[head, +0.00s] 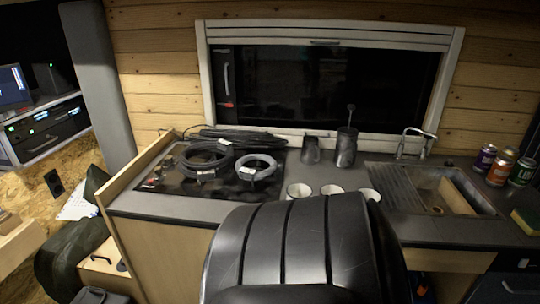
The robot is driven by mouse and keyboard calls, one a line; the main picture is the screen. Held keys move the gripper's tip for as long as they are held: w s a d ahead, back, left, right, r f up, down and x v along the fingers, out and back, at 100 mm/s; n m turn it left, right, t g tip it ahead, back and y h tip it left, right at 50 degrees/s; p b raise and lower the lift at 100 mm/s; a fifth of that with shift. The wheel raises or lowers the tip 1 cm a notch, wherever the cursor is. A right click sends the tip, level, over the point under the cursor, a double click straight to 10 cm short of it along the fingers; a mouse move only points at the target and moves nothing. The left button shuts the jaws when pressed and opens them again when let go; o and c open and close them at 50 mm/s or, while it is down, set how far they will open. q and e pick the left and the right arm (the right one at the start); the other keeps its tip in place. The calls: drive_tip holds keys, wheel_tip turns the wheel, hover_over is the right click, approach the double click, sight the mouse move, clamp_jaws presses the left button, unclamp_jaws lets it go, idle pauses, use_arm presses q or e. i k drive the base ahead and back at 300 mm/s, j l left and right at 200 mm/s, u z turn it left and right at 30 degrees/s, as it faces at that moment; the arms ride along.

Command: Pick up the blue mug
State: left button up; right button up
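Three mugs with pale rims stand in a row on the grey counter: a left mug (299,191), a middle mug (331,189) and a right mug (369,194). Their lower parts are hidden behind a large black ribbed backrest. I cannot tell which of them, if any, is blue. Neither of my grippers shows in the head view.
The black backrest (305,245) stands between me and the counter (160,207). Cable coils (257,167) lie at left on the hob. Two dark metal containers (311,150) (346,148) stand behind the mugs. A sink (446,190) and several cans (485,158) are at right.

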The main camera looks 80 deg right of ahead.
sight(369, 192)
drive_tip(key=z, duration=0.5)
drive_tip(key=l+z, duration=0.15)
drive_tip(key=z, duration=0.3)
drive_tip(key=l+z, duration=0.15)
drive_tip(key=z, duration=0.35)
drive_tip(key=l+z, duration=0.1)
drive_tip(key=z, duration=0.4)
drive_tip(key=l+z, duration=0.1)
drive_tip(key=z, duration=0.35)
drive_tip(key=l+z, duration=0.1)
drive_tip(key=z, duration=0.4)
